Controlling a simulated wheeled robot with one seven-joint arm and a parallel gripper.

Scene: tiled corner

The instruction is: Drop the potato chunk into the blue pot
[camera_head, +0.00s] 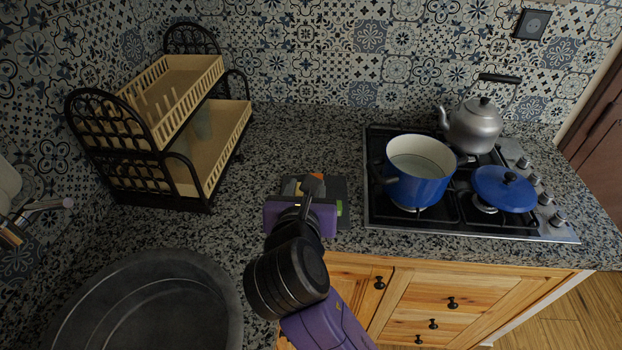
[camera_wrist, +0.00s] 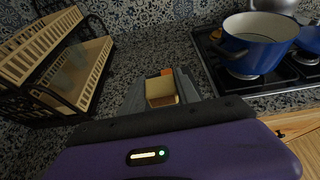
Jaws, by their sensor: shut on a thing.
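The potato chunk (camera_wrist: 161,92) is a pale yellow block with a brown side, seen in the wrist view between my fingers. My gripper (camera_wrist: 162,88) is shut on it, above the speckled counter. In the head view my gripper (camera_head: 312,186) is left of the stove, and its purple body and wrist hide most of the chunk. The blue pot (camera_head: 418,188) stands upright and uncovered on the stove's left side, right of my gripper; its white inside looks empty. The pot also shows at the upper right of the wrist view (camera_wrist: 252,55).
A silver kettle (camera_head: 473,127) stands behind the pot, and a blue lid (camera_head: 504,188) lies to its right on the stove (camera_head: 456,220). A two-tier dish rack (camera_head: 186,172) stands at the left. A dark round basin (camera_head: 222,285) is at the front left. An orange piece (camera_wrist: 167,72) shows just beyond the chunk.

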